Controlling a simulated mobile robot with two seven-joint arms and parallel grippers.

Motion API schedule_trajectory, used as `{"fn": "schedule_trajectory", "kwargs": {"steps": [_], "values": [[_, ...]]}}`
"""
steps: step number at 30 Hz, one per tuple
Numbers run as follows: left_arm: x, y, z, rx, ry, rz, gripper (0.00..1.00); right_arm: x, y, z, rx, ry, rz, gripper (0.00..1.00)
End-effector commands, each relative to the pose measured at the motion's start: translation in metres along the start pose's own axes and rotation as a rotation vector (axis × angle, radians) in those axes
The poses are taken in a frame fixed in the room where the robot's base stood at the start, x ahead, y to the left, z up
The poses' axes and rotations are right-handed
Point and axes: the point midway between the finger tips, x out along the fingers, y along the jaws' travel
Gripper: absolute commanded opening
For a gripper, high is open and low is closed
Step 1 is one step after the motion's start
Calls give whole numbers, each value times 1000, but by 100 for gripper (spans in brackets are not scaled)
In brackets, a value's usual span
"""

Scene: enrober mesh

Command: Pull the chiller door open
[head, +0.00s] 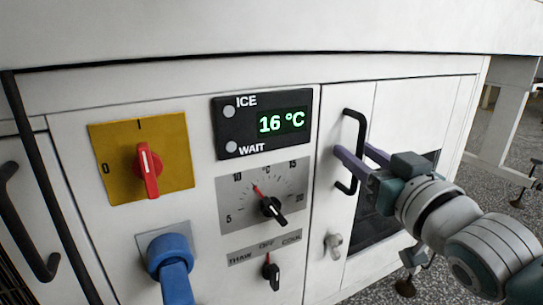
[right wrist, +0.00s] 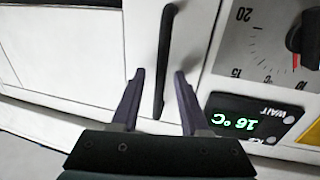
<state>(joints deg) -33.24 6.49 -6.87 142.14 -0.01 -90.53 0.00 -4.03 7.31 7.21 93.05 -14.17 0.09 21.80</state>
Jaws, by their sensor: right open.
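The chiller door (head: 345,105) is a white panel on the right of the cabinet in the head view, and it looks closed. Its black bar handle (head: 361,130) stands upright near the door's left edge. My right gripper (head: 354,151) is open at the handle, with its purple fingers pointing at the door. In the right wrist view the handle (right wrist: 166,50) runs between the two open fingers of the gripper (right wrist: 159,73), one on each side. I cannot tell whether either finger touches it. My left gripper is not in view.
A small metal latch knob (head: 333,245) sits below the handle. Left of the door are the display (head: 265,124) reading 16 °C, a dial (head: 270,208), a smaller selector (head: 271,271), a red switch (head: 147,170) and a blue plug (head: 170,255). Speckled floor is open at right.

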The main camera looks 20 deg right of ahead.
Motion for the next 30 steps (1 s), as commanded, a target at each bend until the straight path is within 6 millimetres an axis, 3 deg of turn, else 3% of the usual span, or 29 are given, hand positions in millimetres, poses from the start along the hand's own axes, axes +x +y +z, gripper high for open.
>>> {"fn": "schedule_trajectory", "kwargs": {"steps": [8, 20, 30], "values": [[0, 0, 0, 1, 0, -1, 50, 2, 0, 0, 0, -1, 0, 45], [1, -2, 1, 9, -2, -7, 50, 2, 0, 0, 0, -1, 0, 1], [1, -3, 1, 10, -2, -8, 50, 2, 0, 0, 0, -1, 0, 0]]}}
